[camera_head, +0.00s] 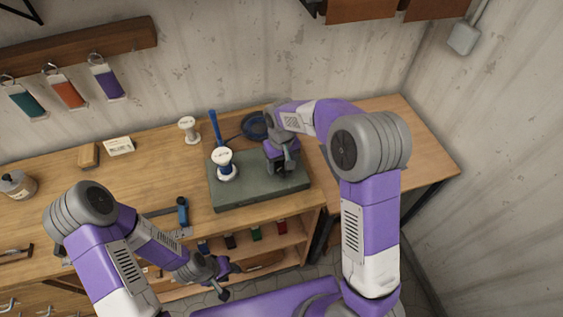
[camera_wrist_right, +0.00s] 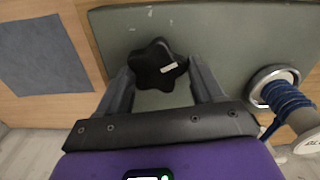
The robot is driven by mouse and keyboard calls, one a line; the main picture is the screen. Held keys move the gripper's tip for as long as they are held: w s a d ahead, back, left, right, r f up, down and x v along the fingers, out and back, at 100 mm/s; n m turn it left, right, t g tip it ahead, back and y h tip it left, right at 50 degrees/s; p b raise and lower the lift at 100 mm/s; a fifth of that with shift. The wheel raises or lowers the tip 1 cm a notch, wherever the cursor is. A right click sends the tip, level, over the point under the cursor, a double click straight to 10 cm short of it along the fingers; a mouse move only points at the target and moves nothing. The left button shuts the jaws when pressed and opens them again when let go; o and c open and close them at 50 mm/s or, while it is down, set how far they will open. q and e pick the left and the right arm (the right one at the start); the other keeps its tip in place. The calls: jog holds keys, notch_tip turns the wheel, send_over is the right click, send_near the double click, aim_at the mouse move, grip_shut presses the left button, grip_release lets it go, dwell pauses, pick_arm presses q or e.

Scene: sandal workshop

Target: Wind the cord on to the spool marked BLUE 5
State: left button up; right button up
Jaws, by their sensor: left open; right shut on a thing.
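A white spool (camera_head: 224,157) with blue cord on it stands upright on a grey-green box (camera_head: 262,196). In the right wrist view the spool (camera_wrist_right: 290,104) shows several blue turns around its core; its label is only partly legible. A black star-shaped knob (camera_wrist_right: 158,66) sits on the box face. My right gripper (camera_wrist_right: 160,76) is shut on this knob, one finger on each side; in the head view the right gripper (camera_head: 283,166) hides it. My left gripper (camera_head: 230,281) is open and empty, in front of the bench.
A second white spool (camera_head: 188,130) stands behind the box, near an upright blue tool or post (camera_head: 214,126). A blue-handled tool (camera_head: 183,211) lies at the bench's front edge. A bottle (camera_head: 17,185) stands at left.

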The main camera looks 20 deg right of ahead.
aim_at(282, 165)
jog(key=shift+w+d+m, duration=0.1)
jog(key=shift+m, duration=0.5)
jog(key=o, duration=1)
jog(key=shift+o, duration=0.2)
jog(key=shift+r, duration=0.1)
notch_tip(282, 165, up, 7)
jog(key=shift+r+p, duration=0.2)
jog(key=shift+p, duration=0.25)
